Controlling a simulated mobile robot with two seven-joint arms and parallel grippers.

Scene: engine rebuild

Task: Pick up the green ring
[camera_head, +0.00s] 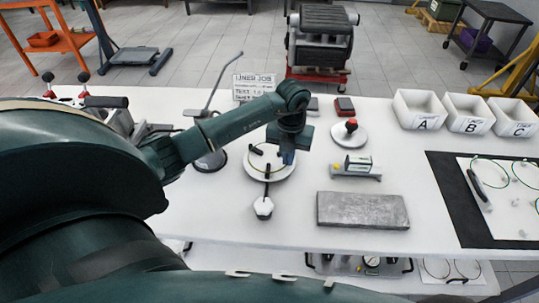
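Two thin greenish rings lie on a white sheet at the right: one ring (497,162) to the left and another ring (515,167) near the picture's right edge. Which one is the task's green ring I cannot tell for certain. My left gripper (287,157) hangs over a round white plate (258,173) in the middle of the table, well left of the rings. Its fingers are small and partly hidden by its own wrist, so their opening does not show. My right gripper is not in view.
The white sheet lies on a black mat (447,190), with a dark-handled tool (478,188) beside the left ring. White bins A (421,109), B (467,113) and C (512,117) stand behind it. A grey metal block (362,211) lies between plate and mat.

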